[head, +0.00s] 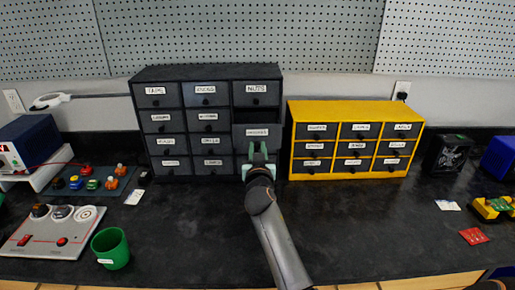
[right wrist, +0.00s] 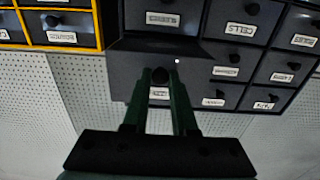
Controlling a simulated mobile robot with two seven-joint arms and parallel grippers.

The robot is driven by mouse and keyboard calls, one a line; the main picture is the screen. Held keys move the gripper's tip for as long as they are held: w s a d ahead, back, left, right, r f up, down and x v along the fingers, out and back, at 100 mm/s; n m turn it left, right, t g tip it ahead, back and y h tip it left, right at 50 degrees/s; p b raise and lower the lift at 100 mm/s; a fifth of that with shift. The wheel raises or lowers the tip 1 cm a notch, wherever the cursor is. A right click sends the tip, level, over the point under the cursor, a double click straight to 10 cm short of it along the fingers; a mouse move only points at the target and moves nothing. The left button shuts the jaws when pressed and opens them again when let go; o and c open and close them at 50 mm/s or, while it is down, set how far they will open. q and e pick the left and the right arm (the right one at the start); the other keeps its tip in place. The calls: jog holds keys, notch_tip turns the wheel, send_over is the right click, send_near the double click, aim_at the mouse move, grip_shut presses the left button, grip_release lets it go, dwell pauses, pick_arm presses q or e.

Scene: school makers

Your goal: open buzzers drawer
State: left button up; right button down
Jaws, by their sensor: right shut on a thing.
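The black drawer cabinet (head: 205,72) stands at the back of the counter, left of centre. In its right column, below the drawer labelled NUTS, one drawer (head: 240,140) sticks out from the cabinet face, with a dark gap above its front. Its white label (head: 257,132) is too small to read surely. My right gripper (head: 257,150) is shut on this drawer's knob, which shows between the fingers in the right wrist view (right wrist: 160,75). That view is upside down, and the drawer front (right wrist: 125,75) stands proud of its neighbours. My left gripper is not in view.
A yellow drawer cabinet (head: 357,108) stands close on the right. A green cup (head: 111,248), a grey control panel (head: 52,232) and small coloured parts lie on the left. A red packet (head: 473,236) lies at right. The counter before the cabinets is mostly clear.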

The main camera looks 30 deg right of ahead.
jog(key=c, duration=0.7)
grip_release()
